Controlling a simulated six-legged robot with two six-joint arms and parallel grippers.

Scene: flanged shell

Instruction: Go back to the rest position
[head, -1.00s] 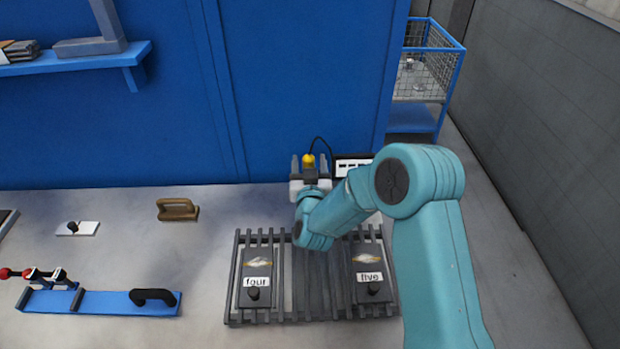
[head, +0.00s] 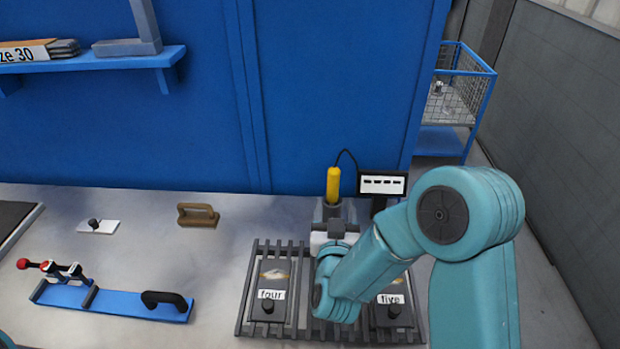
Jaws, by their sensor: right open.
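My right arm reaches in from the lower right, over the slatted rack. My right gripper (head: 333,211) is at its far end, seen from behind, open, just in front of a yellow probe (head: 333,183). The probe stands upright with a black cable rising from its top; its lower end is hidden by grey parts at the gripper. I cannot tell whether the fingers touch it. My left gripper is out of view; only a sliver of teal shows at the bottom left corner.
A small display (head: 382,184) stands right of the probe. The slatted rack (head: 248,290) holds dark plates labelled four (head: 270,281) and five (head: 392,311). A blue clamp board (head: 120,302), a brown float (head: 198,216) and a white knobbed plate (head: 98,226) lie left. A blue wall stands behind.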

